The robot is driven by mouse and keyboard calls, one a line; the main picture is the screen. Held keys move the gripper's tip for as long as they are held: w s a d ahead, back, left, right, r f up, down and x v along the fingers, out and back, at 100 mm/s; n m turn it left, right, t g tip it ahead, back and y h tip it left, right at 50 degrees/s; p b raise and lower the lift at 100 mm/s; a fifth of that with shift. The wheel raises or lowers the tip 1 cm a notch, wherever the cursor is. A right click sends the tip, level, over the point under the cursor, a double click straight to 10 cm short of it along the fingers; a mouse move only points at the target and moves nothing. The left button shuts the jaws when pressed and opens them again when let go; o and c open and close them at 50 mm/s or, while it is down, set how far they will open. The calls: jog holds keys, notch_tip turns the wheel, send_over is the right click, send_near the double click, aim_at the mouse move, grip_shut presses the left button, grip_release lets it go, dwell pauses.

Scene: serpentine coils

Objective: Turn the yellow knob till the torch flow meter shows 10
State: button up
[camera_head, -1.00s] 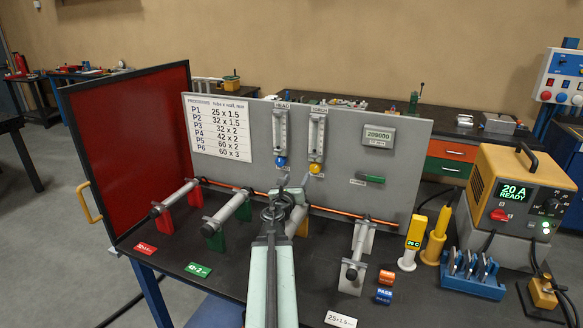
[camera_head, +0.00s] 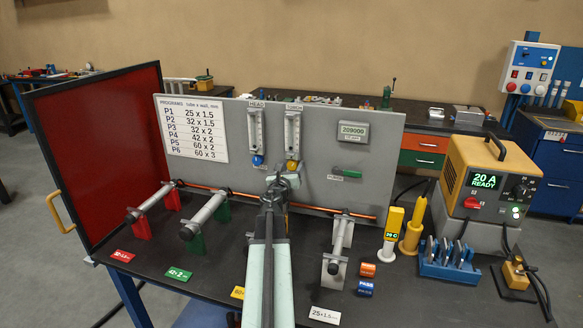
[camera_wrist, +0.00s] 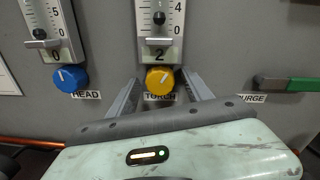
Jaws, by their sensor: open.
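The yellow knob (camera_head: 292,166) sits below the torch flow meter (camera_head: 293,134) on the grey panel. In the wrist view the yellow knob (camera_wrist: 160,79) lies between the two fingers of my gripper (camera_wrist: 160,84), which is open with a gap on each side. Whether the fingertips reach around the knob in depth I cannot tell. The torch flow meter (camera_wrist: 160,22) has its dark float between 0 and 4, and a plate under it reads 2. In the head view my gripper (camera_head: 280,179) is just below and left of the knob and partly overlaps it.
A blue knob (camera_wrist: 70,78) under the head meter (camera_wrist: 48,25), reading 0, is left of the yellow one. A green purge lever (camera_wrist: 288,84) is to the right. An orange tube (camera_head: 330,212) runs along the panel's foot. Tube stands (camera_head: 204,215) stand on the bench either side of my arm.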

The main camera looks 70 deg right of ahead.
grip_shut()
jog(key=shift+w+d+r, duration=0.1)
jog(key=shift+d+r, duration=0.05)
jog(key=shift+d, duration=0.05)
jog(key=shift+a+f+m, duration=0.15)
jog(key=shift+f+m, duration=0.05)
jog(key=shift+m, duration=0.2)
jog(key=shift+m+b, duration=0.3)
jog(key=shift+m, duration=2.4)
grip_release()
jog(key=shift+a, duration=0.1)
